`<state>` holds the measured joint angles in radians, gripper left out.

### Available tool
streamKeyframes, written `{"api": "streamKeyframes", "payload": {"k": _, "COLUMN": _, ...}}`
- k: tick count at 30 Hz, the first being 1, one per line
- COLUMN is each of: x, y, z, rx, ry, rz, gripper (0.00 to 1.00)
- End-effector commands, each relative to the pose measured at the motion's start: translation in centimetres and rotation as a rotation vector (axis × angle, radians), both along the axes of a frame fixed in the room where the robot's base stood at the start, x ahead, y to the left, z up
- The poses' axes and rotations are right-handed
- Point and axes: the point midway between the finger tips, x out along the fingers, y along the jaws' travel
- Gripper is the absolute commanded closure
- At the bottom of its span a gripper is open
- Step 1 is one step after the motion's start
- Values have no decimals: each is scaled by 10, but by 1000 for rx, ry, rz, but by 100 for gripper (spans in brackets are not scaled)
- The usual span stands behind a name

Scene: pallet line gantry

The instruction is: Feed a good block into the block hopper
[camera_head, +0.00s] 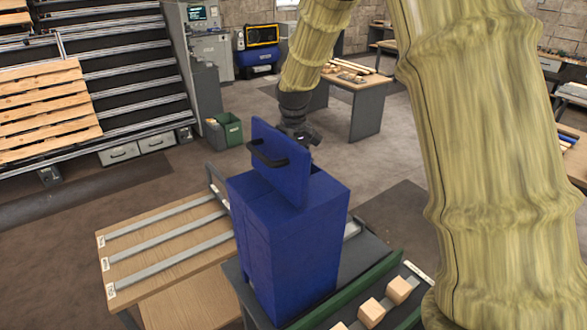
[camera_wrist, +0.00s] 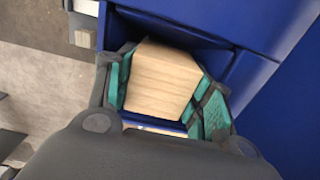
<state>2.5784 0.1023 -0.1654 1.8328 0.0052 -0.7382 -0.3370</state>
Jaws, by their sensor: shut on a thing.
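The block hopper (camera_head: 290,235) is a tall blue box on a grey table. Its blue lid (camera_head: 278,165) with a black handle stands raised. In the wrist view, my gripper (camera_wrist: 165,90) is shut on a pale wooden block (camera_wrist: 163,80), with a green-lined finger on each side. The block is at the blue hopper's opening (camera_wrist: 180,28); I cannot tell how deep it is. Part of another pale surface shows below the held block. In the head view my gripper (camera_head: 300,135) is mostly hidden behind the raised lid, and the held block is not visible there.
Several wooden blocks (camera_head: 372,312) lie along a dark strip beside a green rail (camera_head: 345,290) to the right of the hopper. A wooden table with metal rails (camera_head: 170,237) stands at left. A green bin (camera_head: 228,129) and a workbench (camera_head: 365,90) stand behind. Open floor lies between.

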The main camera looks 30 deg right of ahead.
Motion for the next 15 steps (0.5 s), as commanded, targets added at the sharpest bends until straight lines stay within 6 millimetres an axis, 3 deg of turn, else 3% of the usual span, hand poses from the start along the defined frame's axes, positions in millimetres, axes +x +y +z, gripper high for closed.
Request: {"api": "streamKeyframes", "payload": {"k": 15, "x": 0, "y": 0, "z": -5, "rx": 0, "ry": 0, "rz": 0, "gripper": 74}}
